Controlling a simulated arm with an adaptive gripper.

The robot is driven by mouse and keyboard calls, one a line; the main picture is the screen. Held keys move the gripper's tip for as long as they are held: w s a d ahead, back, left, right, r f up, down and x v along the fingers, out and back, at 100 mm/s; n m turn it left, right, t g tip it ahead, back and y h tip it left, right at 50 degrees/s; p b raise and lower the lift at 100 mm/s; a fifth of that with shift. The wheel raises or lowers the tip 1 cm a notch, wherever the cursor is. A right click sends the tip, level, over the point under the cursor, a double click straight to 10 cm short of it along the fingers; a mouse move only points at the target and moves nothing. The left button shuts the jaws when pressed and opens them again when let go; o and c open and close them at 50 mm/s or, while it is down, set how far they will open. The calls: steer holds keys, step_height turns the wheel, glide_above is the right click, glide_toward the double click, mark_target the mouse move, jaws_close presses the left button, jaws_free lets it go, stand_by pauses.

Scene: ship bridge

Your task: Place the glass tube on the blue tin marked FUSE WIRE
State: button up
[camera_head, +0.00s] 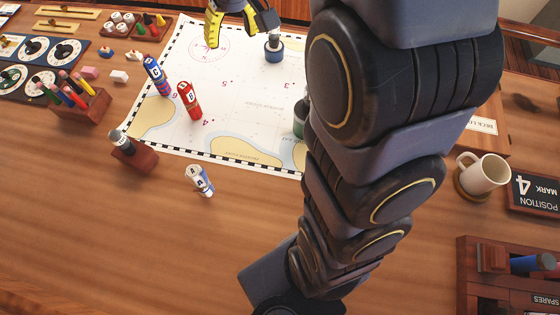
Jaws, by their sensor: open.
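My gripper (241,28) is at the top of the camera_head view, over the far part of the chart, with its yellow-marked fingers apart. Just right of its fingers a short, round blue object (274,55) stands on the chart with a grey piece upright on top. It may be the blue tin, but no FUSE WIRE lettering is readable. I cannot tell whether the grey piece is the glass tube. No other clear glass tube can be made out. My arm hides much of the right-middle of the table.
A pen block (82,105) is left; a mug (484,173) is right. The front left table is clear.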

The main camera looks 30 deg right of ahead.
steer(key=s+a+g, duration=0.1)
steer(key=s+a, duration=0.2)
steer(key=s, duration=1)
steer(key=s+a+r+g+h, duration=0.1)
steer(key=s+a, duration=0.3)
steer(key=s, duration=0.9)
steer(key=shift+r+n+g, duration=0.25)
steer(key=shift+n+g, duration=0.05)
steer(key=shift+g, duration=0.3)
